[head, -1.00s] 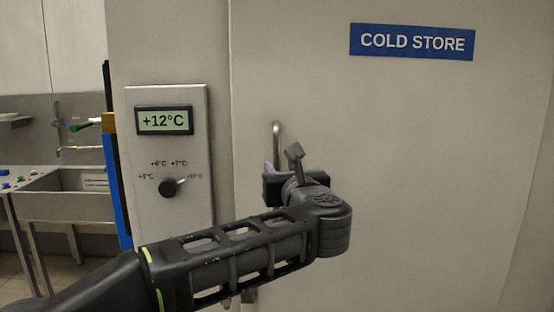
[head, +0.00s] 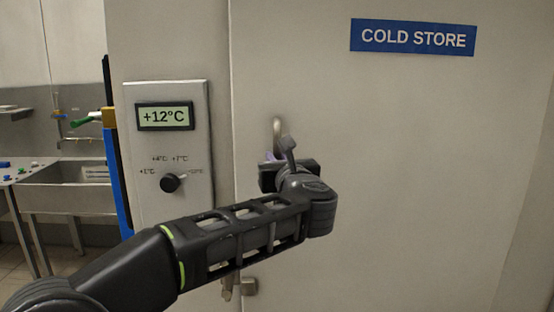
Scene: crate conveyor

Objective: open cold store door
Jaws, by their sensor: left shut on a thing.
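The cold store door (head: 400,150) is a large pale panel with a blue COLD STORE sign (head: 413,37) near its top. Its left edge lies against the frame, and I see no clear gap there. My left gripper (head: 273,160) is shut on the handle. My right gripper is not in view.
A grey control panel (head: 166,205) left of the door has a +12°C display (head: 165,116) and a black knob (head: 170,183). A steel sink (head: 70,200) stands far left.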

